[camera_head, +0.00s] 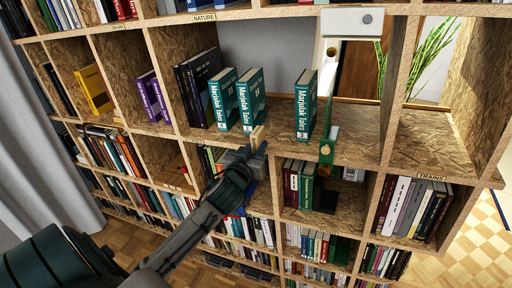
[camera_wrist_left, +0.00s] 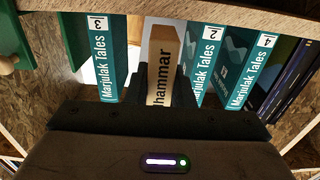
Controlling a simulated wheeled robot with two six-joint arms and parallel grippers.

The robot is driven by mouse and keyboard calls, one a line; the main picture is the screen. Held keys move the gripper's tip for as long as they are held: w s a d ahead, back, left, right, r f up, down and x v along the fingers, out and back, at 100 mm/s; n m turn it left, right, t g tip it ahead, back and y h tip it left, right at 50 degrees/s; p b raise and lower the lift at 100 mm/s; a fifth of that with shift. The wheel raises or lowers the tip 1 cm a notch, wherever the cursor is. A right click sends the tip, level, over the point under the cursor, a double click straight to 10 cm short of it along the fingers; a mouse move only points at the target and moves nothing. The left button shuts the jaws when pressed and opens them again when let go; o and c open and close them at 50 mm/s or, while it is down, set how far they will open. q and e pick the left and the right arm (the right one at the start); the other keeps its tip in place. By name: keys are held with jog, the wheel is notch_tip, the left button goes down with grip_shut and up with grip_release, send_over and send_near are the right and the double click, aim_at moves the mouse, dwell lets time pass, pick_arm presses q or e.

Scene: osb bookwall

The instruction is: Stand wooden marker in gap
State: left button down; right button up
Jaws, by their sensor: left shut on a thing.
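The wooden marker (camera_head: 258,137) is a small pale wood block. It shows larger in the left wrist view (camera_wrist_left: 163,65), with dark lettering ending in "hammar". My left gripper (camera_head: 254,149) is shut on it, in front of the shelf edge. The gap lies on the shelf between teal Marjulak Tales book 2 (camera_head: 249,100) and book 3 (camera_head: 305,105), which stands alone to the right. Book 4 (camera_head: 223,100) stands left of book 2. In the left wrist view, book 3 (camera_wrist_left: 105,60) is left of the marker, books 2 (camera_wrist_left: 203,60) and 4 (camera_wrist_left: 250,70) right. My right gripper is not in view.
A white and green fixture (camera_head: 329,145) hangs in front of the shelf, right of book 3. Dark books (camera_head: 198,85) stand at the compartment's left. The shelf board (camera_head: 280,118) is bare between books 2 and 3.

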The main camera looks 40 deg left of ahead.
pick_arm(q)
jog(key=shift+x, duration=5.8)
jog(key=shift+f, duration=0.2)
jog(key=c, duration=1.2)
grip_release()
jog(key=shift+o, duration=0.2)
jog(key=shift+s, duration=0.1)
